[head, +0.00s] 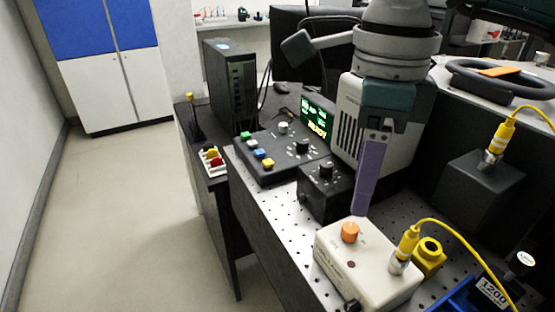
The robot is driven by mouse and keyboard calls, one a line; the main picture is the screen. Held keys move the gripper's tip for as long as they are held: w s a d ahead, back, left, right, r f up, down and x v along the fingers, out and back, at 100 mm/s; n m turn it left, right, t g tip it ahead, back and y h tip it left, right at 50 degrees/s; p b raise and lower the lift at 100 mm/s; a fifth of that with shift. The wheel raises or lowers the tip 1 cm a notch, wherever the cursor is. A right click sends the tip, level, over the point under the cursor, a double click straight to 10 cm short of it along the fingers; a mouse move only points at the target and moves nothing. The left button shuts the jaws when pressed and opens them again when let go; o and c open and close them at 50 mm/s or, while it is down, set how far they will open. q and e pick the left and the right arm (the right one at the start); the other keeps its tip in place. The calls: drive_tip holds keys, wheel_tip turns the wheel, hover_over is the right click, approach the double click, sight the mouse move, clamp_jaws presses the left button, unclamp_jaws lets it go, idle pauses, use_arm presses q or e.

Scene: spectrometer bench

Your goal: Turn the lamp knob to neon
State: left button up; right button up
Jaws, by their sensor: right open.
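A beige box (362,270) with an orange knob (349,231) on top stands at the front of the perforated bench. A small black box (325,194) with a black knob (326,170) stands behind it. A dark control panel (275,163) behind that carries another black knob (302,146). Labels are too small to read, so I cannot tell which knob is the lamp knob. My right gripper (361,210) points down, open and empty, its purple finger just above and right of the orange knob, seemingly apart from it. One finger hides the other. My left gripper is not in view.
A yellow cable plug (404,248) stands on the beige box beside a yellow ring-shaped part (429,256). A green display (318,122) reads "READY". A black box (481,182) with a cable is at right. The floor (130,220) at left is clear.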

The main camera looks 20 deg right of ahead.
sight(351, 227)
wheel_tip(351, 227, down, 7)
drive_tip(key=shift+a+r, duration=0.1)
drive_tip(key=shift+c, duration=0.4)
clamp_jaws()
